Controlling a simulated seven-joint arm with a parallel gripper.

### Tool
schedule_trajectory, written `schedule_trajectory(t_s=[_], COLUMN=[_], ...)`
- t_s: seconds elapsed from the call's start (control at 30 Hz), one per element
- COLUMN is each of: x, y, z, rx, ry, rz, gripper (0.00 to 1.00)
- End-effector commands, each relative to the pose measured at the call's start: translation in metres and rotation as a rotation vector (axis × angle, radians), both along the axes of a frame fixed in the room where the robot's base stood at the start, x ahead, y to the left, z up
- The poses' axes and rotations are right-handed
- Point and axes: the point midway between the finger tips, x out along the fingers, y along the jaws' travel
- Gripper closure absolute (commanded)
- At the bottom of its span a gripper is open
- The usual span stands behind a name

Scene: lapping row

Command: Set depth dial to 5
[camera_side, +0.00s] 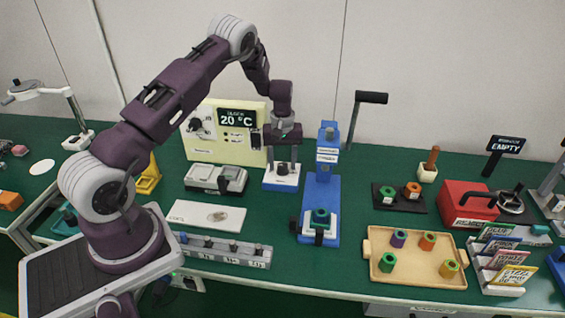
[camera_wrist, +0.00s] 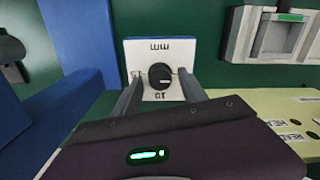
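The depth dial is a round black knob (camera_wrist: 159,76) on a white plate (camera_wrist: 133,48) marked "MM" and "10", upside down in the wrist view. In the side view the knob (camera_side: 282,169) stands on a small white block (camera_side: 281,184) left of the blue press. My gripper (camera_side: 283,160) points down over the dial. In the wrist view my gripper's two fingers (camera_wrist: 161,77) are apart, one on each side of the knob, with gaps showing between them and it. The knob's pointer setting is too small to read for certain.
The blue press (camera_side: 322,195) with a black-handled lever stands close right of the dial. A grey-white device (camera_side: 215,179) lies to the left, and a cream panel (camera_side: 200,150) reading 20 °C stands behind. A wooden tray (camera_side: 378,279) with coloured nuts is at front right.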

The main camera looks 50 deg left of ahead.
Motion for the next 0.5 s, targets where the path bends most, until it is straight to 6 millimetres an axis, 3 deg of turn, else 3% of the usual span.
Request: schedule_trajectory(t_s=[0.3,0.5], x=[0.000,0.001], y=[0.000,0.000], z=[0.003,0.042], rx=[0.000,0.001], ry=[0.000,-0.003], rz=[-0.001,-0.001], gripper=[0.49,0.49])
